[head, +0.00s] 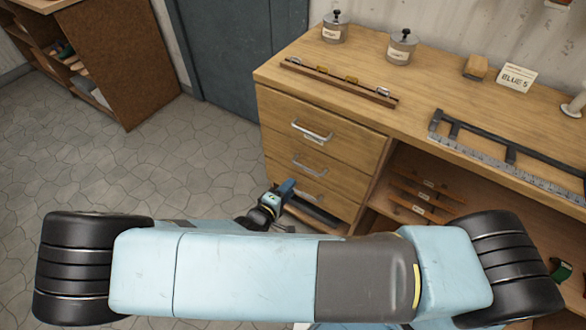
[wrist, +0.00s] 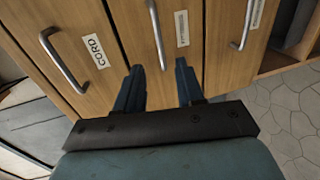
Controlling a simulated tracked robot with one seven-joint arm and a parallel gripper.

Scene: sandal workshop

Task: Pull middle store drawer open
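The middle store drawer (head: 325,172) is one of three stacked wooden drawers at the left end of the workbench. It looks closed, with its front flush with the others. Its metal bar handle (wrist: 157,35) also shows in the head view (head: 310,164). A white label, too small to read, sits beside the handle. My gripper (wrist: 159,66) is open and empty, its two blue fingers apart. The handle shows ahead of the gap between them, and I see no contact. In the head view my gripper (head: 286,188) is low in front of the drawers, partly hidden by my arm.
Open shelving lies right of the drawers. Tiled floor (head: 90,160) is clear on the left.

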